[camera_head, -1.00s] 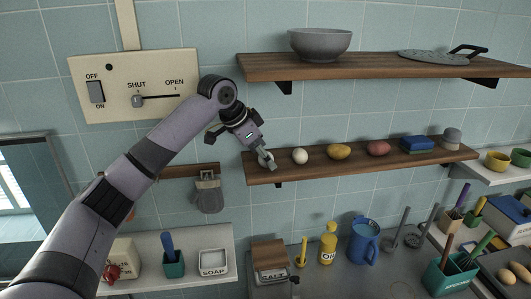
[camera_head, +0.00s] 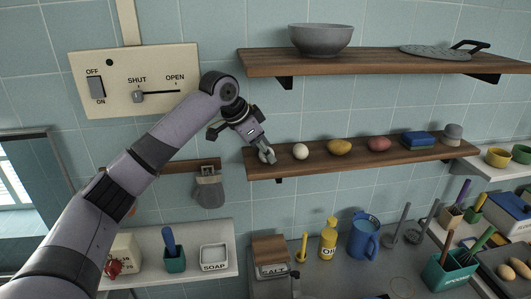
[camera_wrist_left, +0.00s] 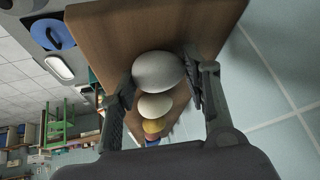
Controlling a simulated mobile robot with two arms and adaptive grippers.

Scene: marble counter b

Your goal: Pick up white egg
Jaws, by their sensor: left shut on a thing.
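My left gripper (camera_head: 266,155) is at the left end of the lower wooden shelf (camera_head: 395,159). In the left wrist view its two fingers (camera_wrist_left: 163,84) are shut on the white egg (camera_wrist_left: 158,72), one finger on each side. In the head view the fingers mostly hide this egg. A second, cream-coloured egg (camera_head: 300,151) rests on the shelf just right of the gripper, apart from it. It also shows beyond the held egg in the left wrist view (camera_wrist_left: 155,106). I cannot tell whether the held egg touches the shelf.
Farther right on the shelf are a yellow potato-like thing (camera_head: 340,147), a reddish one (camera_head: 379,144), a blue sponge-like block (camera_head: 417,139) and a grey cup-shaped thing (camera_head: 453,131). An upper shelf (camera_head: 375,62) with a grey bowl (camera_head: 320,40) hangs above. The tiled wall is close behind.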

